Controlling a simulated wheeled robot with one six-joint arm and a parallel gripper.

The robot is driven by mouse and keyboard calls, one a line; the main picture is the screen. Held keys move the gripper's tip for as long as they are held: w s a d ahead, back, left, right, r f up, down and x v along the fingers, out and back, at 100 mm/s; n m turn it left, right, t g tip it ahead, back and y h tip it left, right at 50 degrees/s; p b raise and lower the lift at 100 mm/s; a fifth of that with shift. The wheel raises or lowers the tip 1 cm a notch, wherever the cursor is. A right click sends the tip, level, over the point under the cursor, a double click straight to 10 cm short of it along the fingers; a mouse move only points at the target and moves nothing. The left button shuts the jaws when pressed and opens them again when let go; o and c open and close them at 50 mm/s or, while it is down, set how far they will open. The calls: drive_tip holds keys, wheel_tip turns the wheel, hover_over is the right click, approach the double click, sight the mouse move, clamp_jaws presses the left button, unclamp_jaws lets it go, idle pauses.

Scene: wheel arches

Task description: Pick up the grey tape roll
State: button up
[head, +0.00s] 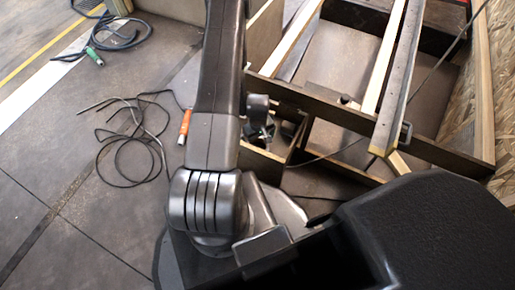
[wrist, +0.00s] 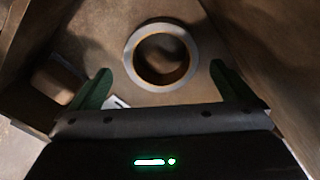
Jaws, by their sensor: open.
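The grey tape roll (wrist: 128,62) shows in the wrist view as a pale grey ring with a brown inner core, lying flat on a brown surface between wooden walls. My gripper (wrist: 160,82) is open, with one green finger to the left of the roll and one to the right. The roll lies ahead of and between the fingers; neither finger clearly touches it. The gap in height between fingers and roll cannot be told. In the head view my arm hides the roll, and the gripper is not clearly visible there.
Wooden walls (wrist: 262,50) stand close on both sides. A small white item (wrist: 117,102) lies near the left finger. In the head view, a wooden frame structure (head: 340,105) stands at the right, and black cable (head: 128,150) lies on the open floor at the left.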

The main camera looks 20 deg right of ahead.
drive_tip(key=f, duration=0.1)
drive_tip(key=f+b, duration=0.1)
drive_tip(key=f, duration=0.2)
drive_tip(key=shift+w+a+f+b, duration=0.1)
drive_tip(key=shift+w+f+b, duration=0.2)
drive_tip(key=shift+b, duration=0.1)
drive_tip(key=shift+r, duration=0.1)
drive_tip(key=c, duration=0.8)
